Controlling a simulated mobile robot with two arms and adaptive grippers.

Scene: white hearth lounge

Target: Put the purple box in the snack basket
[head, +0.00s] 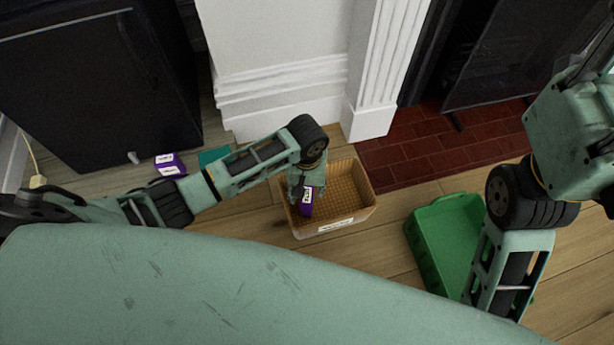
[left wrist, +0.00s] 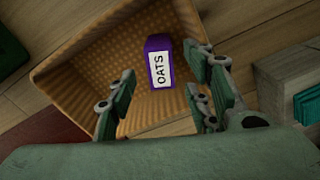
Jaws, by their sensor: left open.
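A purple box with a white label reading OATS (left wrist: 158,60) is inside the tan woven snack basket (head: 352,182) in both views. In the head view this purple box (head: 306,207) shows at the basket's left part, below my left gripper. My left gripper (head: 305,194) is open and reaches down into the basket. In the left wrist view its fingers stand apart on either side of the box, with a gap visible at the left. A second purple box (head: 168,164) with white labels is on the floor at the left. My right gripper is out of view.
A green bin (head: 450,240) stands right of the basket. A teal item (head: 213,156) lies behind my left arm. A black cabinet (head: 95,85), a white pillar (head: 370,100) and a red brick hearth (head: 440,148) border the wooden floor.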

